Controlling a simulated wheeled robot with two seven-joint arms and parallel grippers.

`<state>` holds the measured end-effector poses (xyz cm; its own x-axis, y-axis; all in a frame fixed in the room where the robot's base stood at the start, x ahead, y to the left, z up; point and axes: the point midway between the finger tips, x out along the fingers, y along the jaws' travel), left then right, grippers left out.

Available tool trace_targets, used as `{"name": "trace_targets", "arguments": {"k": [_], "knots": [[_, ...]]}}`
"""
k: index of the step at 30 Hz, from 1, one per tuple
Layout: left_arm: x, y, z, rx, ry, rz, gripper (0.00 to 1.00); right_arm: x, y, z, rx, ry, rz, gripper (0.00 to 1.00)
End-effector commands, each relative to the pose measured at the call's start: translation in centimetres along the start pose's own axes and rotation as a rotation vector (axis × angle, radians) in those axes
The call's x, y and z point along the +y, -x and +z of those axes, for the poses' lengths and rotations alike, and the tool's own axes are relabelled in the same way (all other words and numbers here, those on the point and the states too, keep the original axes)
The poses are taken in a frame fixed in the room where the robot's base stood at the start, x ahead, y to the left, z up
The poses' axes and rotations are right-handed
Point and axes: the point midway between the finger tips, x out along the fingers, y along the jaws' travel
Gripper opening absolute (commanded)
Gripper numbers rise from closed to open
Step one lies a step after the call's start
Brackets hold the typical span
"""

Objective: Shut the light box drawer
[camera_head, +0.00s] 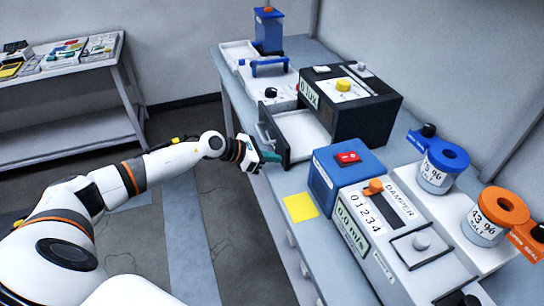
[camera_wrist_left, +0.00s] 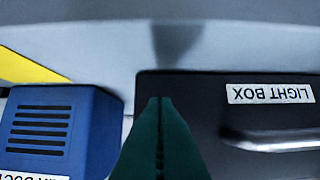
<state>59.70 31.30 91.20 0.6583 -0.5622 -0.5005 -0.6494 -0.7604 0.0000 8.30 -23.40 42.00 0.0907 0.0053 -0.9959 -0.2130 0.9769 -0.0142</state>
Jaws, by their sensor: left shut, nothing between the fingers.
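The light box (camera_head: 350,108) is a black case with a "0 LUX" readout and a yellow knob, standing on the bench. Its drawer (camera_head: 303,133) is pulled out toward the left, showing a pale inside. The dark drawer front, labelled "LIGHT BOX" (camera_wrist_left: 270,93), fills the right of the left wrist view, with a metal handle (camera_wrist_left: 285,141) at lower right. My left gripper (camera_head: 272,157) has green fingers, shut and empty, at the near end of the drawer front. In the wrist view its fingertips (camera_wrist_left: 160,101) overlap the front's left edge; contact cannot be told. My right gripper is not in view.
A blue box with a red switch (camera_head: 347,157) stands close on the near side of the drawer. A yellow note (camera_head: 300,207) lies on the bench edge. A damper unit (camera_head: 385,215) and two labelled containers, blue (camera_head: 440,165) and orange (camera_head: 492,215), stand nearer right.

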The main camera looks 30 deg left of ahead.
Motion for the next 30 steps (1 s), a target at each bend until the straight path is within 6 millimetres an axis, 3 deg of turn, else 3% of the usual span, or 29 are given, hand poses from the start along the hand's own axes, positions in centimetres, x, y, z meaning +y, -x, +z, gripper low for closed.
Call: {"name": "trace_targets", "arguments": {"k": [7, 15, 21, 30], "knots": [[0.0, -1.2, -0.8, 0.005, 0.002, 0.001, 0.00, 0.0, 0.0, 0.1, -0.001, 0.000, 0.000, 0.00], [0.1, -7.9, -4.5, 0.008, 0.001, 0.002, 0.00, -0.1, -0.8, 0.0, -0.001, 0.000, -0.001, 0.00], [0.0, -11.4, -6.4, 0.004, 0.001, 0.001, 0.00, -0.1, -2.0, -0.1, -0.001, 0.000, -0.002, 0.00], [0.0, -12.0, -7.2, 0.006, 0.000, -0.001, 0.00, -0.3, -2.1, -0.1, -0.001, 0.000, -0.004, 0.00]]}}
